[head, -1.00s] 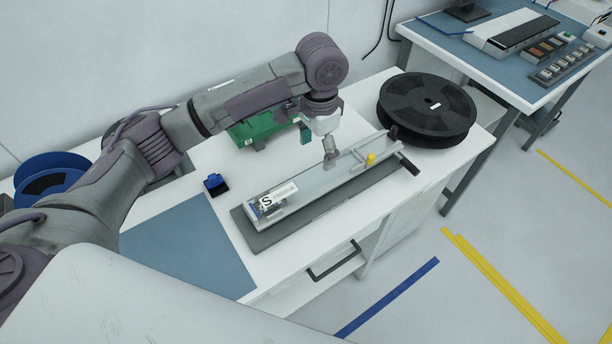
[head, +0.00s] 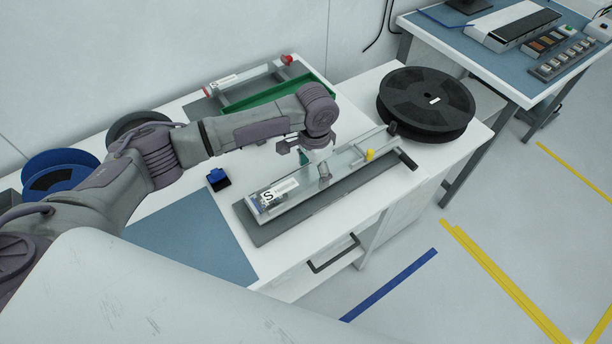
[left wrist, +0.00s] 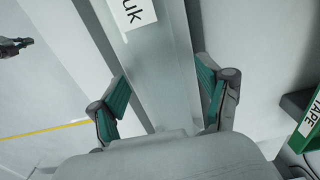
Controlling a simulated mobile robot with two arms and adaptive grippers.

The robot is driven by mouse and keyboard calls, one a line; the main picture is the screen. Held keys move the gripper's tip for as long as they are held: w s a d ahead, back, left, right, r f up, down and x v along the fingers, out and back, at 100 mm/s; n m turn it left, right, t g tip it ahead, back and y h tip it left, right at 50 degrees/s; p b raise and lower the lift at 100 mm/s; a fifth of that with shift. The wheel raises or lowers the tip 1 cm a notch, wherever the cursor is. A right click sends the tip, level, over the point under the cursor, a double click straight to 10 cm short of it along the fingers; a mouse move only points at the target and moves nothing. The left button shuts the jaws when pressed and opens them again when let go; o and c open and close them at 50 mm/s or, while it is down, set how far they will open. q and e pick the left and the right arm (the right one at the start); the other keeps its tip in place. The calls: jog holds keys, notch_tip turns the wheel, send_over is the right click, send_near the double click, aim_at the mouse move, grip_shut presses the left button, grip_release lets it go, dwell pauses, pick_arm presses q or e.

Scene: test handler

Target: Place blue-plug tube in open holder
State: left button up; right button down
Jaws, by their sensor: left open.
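A long grey channel fixture (head: 345,165) lies on a dark grey base on the white workbench. A labelled part marked "S" (head: 278,190) is at its left end, with a little blue beside the label. I cannot tell whether this is the blue-plug tube. My left gripper (head: 317,158) is low over the middle of the fixture, partly hidden by its wrist. In the left wrist view its teal-padded fingers (left wrist: 163,98) are open, one on each side of a grey bar (left wrist: 155,65) with a white label. Contact is unclear. My right gripper is out of view.
A small blue-topped black block (head: 217,179) stands left of the fixture. A rack with red ends (head: 287,61) and a green tray (head: 262,97) are behind. A black reel (head: 427,105) is at the right. The blue mat (head: 190,235) is clear.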

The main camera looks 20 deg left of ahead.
pick_arm(q)
jog(key=shift+r, duration=0.1)
jog(key=c, duration=1.3)
